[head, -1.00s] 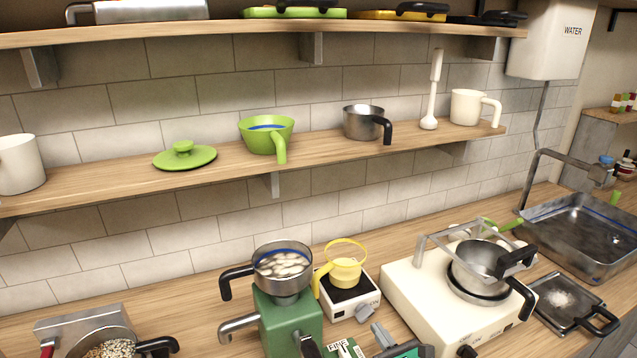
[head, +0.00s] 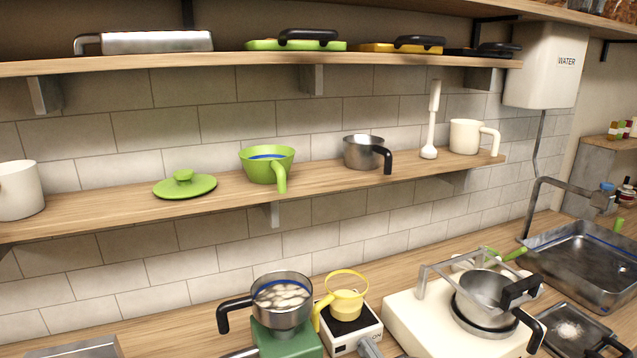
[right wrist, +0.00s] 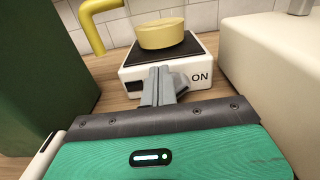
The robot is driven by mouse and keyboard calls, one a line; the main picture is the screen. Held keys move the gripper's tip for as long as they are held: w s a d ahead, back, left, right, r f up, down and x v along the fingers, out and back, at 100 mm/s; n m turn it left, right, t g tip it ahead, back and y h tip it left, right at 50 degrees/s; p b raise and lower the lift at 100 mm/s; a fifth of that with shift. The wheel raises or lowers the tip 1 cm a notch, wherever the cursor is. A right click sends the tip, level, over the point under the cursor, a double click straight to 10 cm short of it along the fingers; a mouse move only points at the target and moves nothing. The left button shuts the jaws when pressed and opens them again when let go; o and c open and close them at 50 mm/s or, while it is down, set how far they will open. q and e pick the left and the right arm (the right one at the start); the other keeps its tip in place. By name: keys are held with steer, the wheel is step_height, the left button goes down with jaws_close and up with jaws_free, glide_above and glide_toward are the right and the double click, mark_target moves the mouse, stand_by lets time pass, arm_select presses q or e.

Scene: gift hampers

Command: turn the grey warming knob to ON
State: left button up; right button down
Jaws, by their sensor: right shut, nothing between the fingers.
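The warmer (right wrist: 135,72) is a small white box with a black top and an ON mark at the right of its front. It also shows in the head view (head: 345,345). In the right wrist view the grey knob (right wrist: 182,83) is on its front, partly hidden behind my fingers. My right gripper (right wrist: 160,76) is shut and empty, its tips right at the knob; I cannot tell if they touch. I cannot make out which way the knob points. In the head view, the grey part at the bottom edge is too cut off to separate knob from fingers. My left gripper is out of view.
A yellow pot (head: 346,302) stands on the warmer. A green appliance (head: 287,342) with a steel pot (head: 282,300) is close on the left. A cream stove (head: 410,325) with a steel pan (head: 485,290) is close on the right.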

steer(key=shift+d+f+b, duration=0.2)
steer(key=shift+f+b, duration=0.3)
steer(key=shift+f, duration=0.1)
stand_by(0.5)
steer(key=shift+w+d+r, duration=0.1)
steer(key=shift+w+d, duration=0.05)
steer(key=shift+d, duration=0.1)
stand_by(0.3)
steer(key=shift+d, duration=0.15)
steer(key=shift+w+d, duration=0.2)
steer(key=shift+d, duration=0.3)
steer(key=shift+w, duration=0.1)
stand_by(0.3)
steer(key=shift+d+r+p, duration=0.1)
steer(key=shift+r+p, duration=0.2)
steer(key=shift+r, duration=0.05)
steer(key=shift+v, duration=3.05)
